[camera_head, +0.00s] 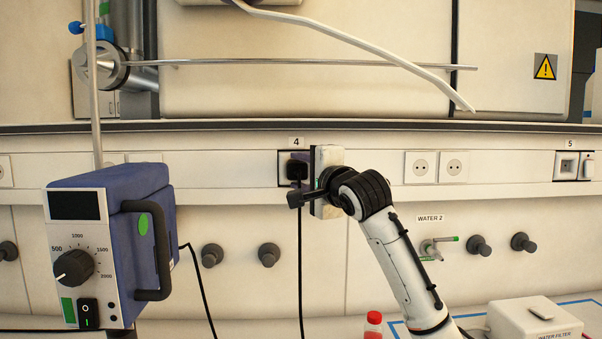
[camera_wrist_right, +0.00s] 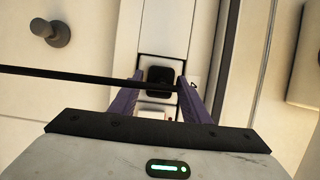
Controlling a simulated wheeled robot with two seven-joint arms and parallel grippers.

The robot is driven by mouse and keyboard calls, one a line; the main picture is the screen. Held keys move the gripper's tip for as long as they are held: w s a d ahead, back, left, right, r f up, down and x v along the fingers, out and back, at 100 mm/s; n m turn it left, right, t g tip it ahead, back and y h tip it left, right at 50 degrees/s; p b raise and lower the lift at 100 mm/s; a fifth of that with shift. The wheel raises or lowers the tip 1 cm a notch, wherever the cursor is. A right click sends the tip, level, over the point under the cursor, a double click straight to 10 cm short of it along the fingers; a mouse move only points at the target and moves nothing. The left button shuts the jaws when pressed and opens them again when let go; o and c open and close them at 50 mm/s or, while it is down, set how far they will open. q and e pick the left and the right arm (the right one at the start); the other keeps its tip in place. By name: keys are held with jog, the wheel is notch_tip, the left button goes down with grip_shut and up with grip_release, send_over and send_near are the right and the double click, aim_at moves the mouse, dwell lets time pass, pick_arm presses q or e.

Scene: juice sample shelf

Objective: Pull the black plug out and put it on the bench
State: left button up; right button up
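The black plug (camera_head: 297,169) sits in the wall socket marked 4, with its black cable hanging straight down. In the right wrist view the plug (camera_wrist_right: 160,75) is between the purple fingers of my right gripper (camera_wrist_right: 160,80). The fingers are spread, with a narrow gap on each side of the plug. In the head view my right gripper (camera_head: 302,180) is at the socket, and its body hides part of the socket panel. The bench (camera_head: 350,324) shows at the bottom of the head view. My left gripper is not in view.
A blue stirrer device (camera_head: 110,240) stands at the left. A red-capped bottle (camera_head: 373,322) and a white water filter box (camera_head: 530,320) are at the lower right.

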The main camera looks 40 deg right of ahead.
grip_shut()
jog(key=shift+a+f, duration=0.1)
jog(key=shift+a, duration=0.05)
jog(key=shift+s+a, duration=0.15)
jog(key=shift+s, duration=0.15)
jog(key=shift+s+a, duration=0.15)
jog(key=shift+s, duration=0.05)
dwell(0.5)
jog(key=shift+s+a, duration=1)
jog(key=shift+s, duration=0.2)
